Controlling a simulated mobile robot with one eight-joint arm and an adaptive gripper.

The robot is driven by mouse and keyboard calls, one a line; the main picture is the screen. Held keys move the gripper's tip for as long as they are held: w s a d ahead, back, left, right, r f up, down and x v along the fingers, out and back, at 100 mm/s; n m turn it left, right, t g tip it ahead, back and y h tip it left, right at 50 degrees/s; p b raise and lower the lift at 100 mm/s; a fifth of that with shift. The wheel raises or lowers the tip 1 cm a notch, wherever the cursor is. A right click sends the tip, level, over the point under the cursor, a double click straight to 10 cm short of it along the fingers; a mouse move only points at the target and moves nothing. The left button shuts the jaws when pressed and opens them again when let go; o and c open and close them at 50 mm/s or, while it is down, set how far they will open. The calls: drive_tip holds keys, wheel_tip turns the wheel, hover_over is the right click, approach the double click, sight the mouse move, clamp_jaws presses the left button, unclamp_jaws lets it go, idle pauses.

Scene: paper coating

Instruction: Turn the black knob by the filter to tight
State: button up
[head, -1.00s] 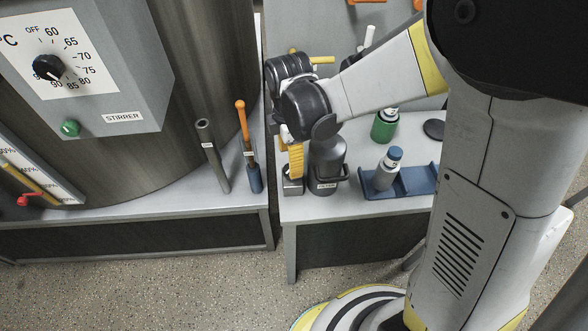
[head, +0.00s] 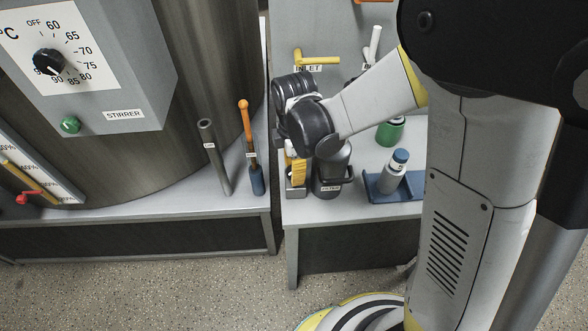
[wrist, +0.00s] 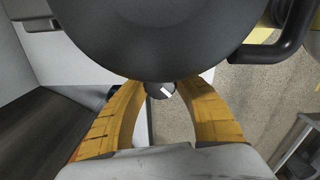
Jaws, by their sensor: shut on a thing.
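The filter (head: 331,184) is a dark grey cylinder with a label and a side handle, standing on the right-hand bench. My wrist and gripper hide its upper part in the head view. In the wrist view the filter (wrist: 175,35) fills the top. The small black knob (wrist: 161,91) shows just below it, with a white mark that slants down to the right. My gripper (wrist: 160,85) has its yellow fingertips closed on either side of this knob. In the head view my gripper (head: 297,172) points down just left of the filter, and the knob is hidden there.
A blue holder (head: 400,194) with a grey bottle (head: 394,176) stands right of the filter. The yellow inlet lever (head: 318,56) is behind. A grey rod (head: 214,158) and an orange-handled tool (head: 248,140) stand left, across a gap between the benches.

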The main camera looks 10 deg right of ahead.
drive_tip(key=m, duration=0.3)
drive_tip(key=o, duration=1.2)
drive_tip(key=shift+r, duration=0.15)
wheel_tip(320, 180, up, 12)
